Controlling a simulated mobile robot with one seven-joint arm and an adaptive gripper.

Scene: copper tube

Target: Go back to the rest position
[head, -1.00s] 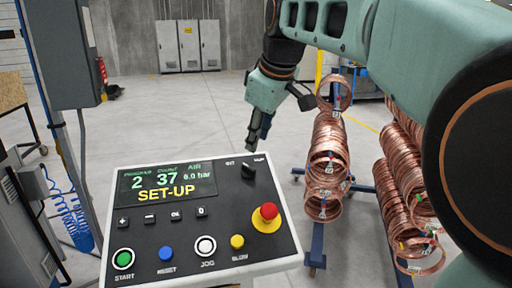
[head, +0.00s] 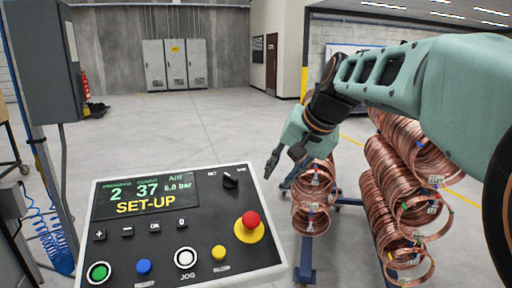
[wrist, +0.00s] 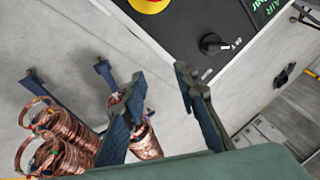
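My gripper (head: 284,166) is in the air to the right of the control panel (head: 165,272), in front of the copper coils in the head view. In the wrist view my gripper (wrist: 160,82) has its two fingers well apart with nothing between them. The panel shows "SET-UP", 2, 37 and 6.0 bar. The panel's black selector knob (head: 230,180) is near its upper right, and the knob (wrist: 212,43) also shows beyond the fingers in the wrist view. The red stop button (head: 251,220) sits on a yellow base.
Copper coils (head: 311,215) hang on a blue rack (head: 307,262), with a second row of coils (head: 383,205) to the right. A grey cabinet (head: 45,60) stands at the left. Grey lockers (head: 165,65) are at the back wall. The floor between is clear.

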